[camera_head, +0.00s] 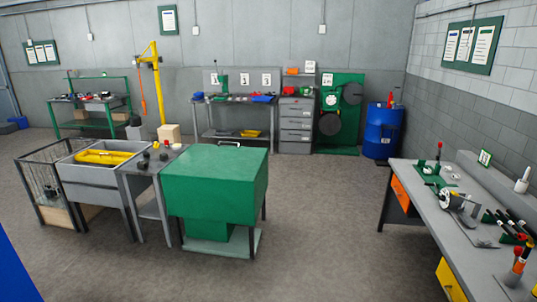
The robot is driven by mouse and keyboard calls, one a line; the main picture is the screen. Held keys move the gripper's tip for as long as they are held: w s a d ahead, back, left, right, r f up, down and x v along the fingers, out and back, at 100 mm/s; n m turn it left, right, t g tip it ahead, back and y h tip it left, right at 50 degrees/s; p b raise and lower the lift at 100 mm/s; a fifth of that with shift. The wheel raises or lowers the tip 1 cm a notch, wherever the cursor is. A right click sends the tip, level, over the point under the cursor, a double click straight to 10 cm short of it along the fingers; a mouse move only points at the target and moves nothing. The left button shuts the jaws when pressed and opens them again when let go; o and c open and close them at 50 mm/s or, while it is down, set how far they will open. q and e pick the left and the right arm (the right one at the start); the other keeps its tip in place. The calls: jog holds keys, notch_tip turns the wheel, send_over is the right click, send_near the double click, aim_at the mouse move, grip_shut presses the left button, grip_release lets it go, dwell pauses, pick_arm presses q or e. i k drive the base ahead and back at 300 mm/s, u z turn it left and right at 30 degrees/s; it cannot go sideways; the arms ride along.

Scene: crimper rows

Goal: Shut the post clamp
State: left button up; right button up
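On the grey workbench (430,212) at the right stands a small upright device with a red-tipped handle (438,152) on a green base. It may be the post clamp, but it is too small to tell, and I cannot tell whether it is open or shut. Close to it on the bench lies a round metal device (455,200) with a pale disc. Neither of my grippers is in view.
A green covered block (215,180), a grey table (150,172) and a grey bin (95,180) stand at the left middle. A blue drum (381,135) stands at the back right. Open floor (325,215) lies between the green block and the right workbench.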

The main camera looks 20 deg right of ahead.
aim_at(518, 251)
jog(key=z, duration=0.35)
jog(key=i, duration=1.85)
jog(key=z, duration=1.9)
jog(key=i, duration=1.2)
jog(key=z, duration=1)
